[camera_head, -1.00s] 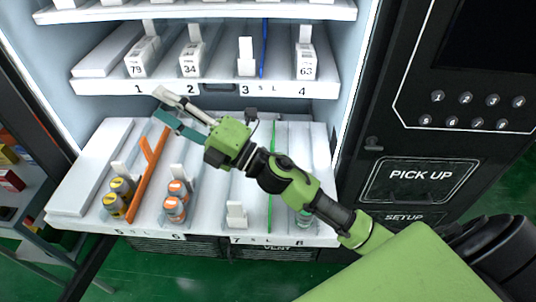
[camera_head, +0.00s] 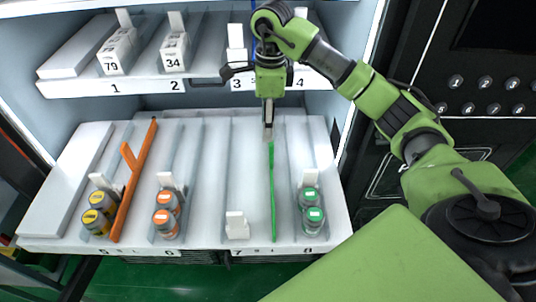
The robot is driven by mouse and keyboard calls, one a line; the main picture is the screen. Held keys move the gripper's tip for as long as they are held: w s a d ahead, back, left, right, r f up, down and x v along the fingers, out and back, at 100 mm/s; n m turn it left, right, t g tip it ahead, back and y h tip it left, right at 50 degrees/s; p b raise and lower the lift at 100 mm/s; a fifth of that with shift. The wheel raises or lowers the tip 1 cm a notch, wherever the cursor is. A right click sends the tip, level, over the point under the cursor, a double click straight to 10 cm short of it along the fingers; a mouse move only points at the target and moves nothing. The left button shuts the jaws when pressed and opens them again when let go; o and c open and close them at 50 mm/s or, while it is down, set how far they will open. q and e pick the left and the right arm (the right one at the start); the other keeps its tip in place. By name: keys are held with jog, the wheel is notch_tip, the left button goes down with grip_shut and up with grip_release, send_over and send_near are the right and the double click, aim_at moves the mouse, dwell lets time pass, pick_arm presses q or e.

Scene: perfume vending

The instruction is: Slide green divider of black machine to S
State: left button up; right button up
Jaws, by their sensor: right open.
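The green divider (camera_head: 272,195) is a thin upright strip on the lower shelf (camera_head: 205,190) of the black machine. It runs front to back between lanes 7 and 8, and its front end is nearer the L side of the small S and L marks, which are hard to read now. My right gripper (camera_head: 268,128) points down at the divider's far end. It is open and seen nearly edge-on, so I cannot tell whether its fingers straddle or touch the divider. My left gripper is not in view.
Green-capped bottles (camera_head: 312,208) stand in lane 8, right of the divider. A white pusher (camera_head: 237,226) stands in lane 7, otherwise empty. An orange divider (camera_head: 133,180) stands further left. The upper shelf (camera_head: 150,80) overhangs near my gripper.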

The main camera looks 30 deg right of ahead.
aim_at(271, 156)
jog(key=shift+d, duration=0.55)
jog(key=shift+s+f, duration=0.15)
notch_tip(271, 156, down, 13)
jog(key=shift+f+p, duration=0.1)
jog(key=shift+p, duration=1.15)
jog(key=shift+c, duration=0.4)
